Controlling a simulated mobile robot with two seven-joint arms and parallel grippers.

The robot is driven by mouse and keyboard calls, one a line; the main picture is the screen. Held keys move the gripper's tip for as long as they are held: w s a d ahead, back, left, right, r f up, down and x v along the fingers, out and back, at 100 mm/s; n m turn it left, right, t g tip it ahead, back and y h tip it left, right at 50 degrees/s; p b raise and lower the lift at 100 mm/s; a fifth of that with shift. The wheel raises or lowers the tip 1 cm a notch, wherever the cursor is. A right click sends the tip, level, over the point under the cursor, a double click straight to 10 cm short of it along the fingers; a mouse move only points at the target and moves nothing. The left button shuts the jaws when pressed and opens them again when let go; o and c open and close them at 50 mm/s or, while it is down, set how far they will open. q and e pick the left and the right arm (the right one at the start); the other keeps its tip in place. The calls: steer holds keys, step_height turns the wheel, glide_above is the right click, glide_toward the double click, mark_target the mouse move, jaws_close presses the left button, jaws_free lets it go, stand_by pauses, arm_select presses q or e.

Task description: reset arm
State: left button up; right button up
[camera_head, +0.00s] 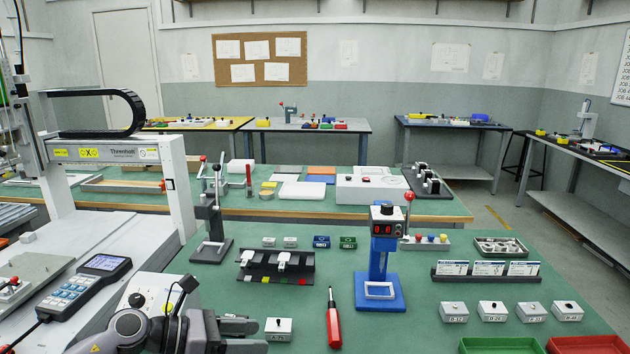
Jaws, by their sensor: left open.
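My left arm comes in at the bottom left. Its gripper (252,335) points to the right, low over the front of the green bench (390,330). The jaws are apart with nothing seen between them. A small white labelled box (278,329) lies just right of the fingertips; I cannot tell whether they touch it. My right arm and gripper are not in view.
A red-handled screwdriver (333,325) lies right of the small box. A blue stand with a red display (383,255) is behind it. A black holder (276,266) stands behind my gripper. The gantry (115,155) and handheld controller (82,285) are at left.

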arm_select(q)
steer(key=s+d+r+n+t+h+p, duration=0.1)
steer(key=s+d+n+t+h+p, duration=0.2)
steer(key=n, duration=0.7)
steer(key=s+a+f+n+y+p, duration=0.1)
steer(key=s+a+f+n+y, duration=0.2)
steer(key=s+n, duration=0.4)
steer(key=s+a+f+n+t+y+p, duration=0.1)
steer(key=s+a+f+n+y, duration=0.3)
steer(key=n, duration=1.2)
steer(key=s+a+f+n+t+y+p, duration=0.1)
steer(key=s+a+f+n+y, duration=0.3)
steer(key=s+f+n+y, duration=0.2)
steer(key=s+f+n, duration=0.2)
steer(key=s+n, duration=0.2)
steer(key=n, duration=0.2)
steer(key=shift+s+a+y, duration=0.15)
steer(key=shift+y, duration=0.25)
